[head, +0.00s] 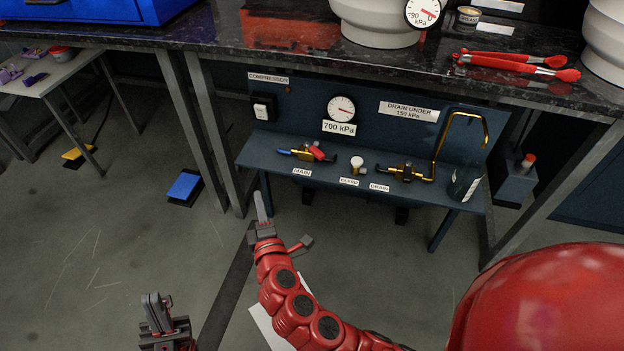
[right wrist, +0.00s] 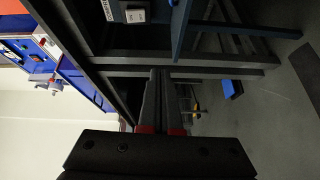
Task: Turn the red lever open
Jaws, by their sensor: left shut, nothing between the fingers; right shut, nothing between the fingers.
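The red lever (head: 317,152) sits on the brass MAIN valve on the dark blue shelf, at the right end of a blue-tipped pipe. My right gripper (head: 260,202) is shut and empty, in front of and below the shelf's left end, clearly apart from the lever. Its shut fingers (right wrist: 160,80) also show in the right wrist view, where I cannot make out the lever. My left gripper (head: 157,308) is shut and empty, low at the bottom left, far from the shelf.
The BLEED valve (head: 357,165) with a white knob and the brass DRAIN valve (head: 406,171) stand right of the lever. A gauge (head: 341,109) and a switch (head: 263,107) are on the panel behind. The dark countertop (head: 400,62) overhangs above. Table legs (head: 180,125) stand left.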

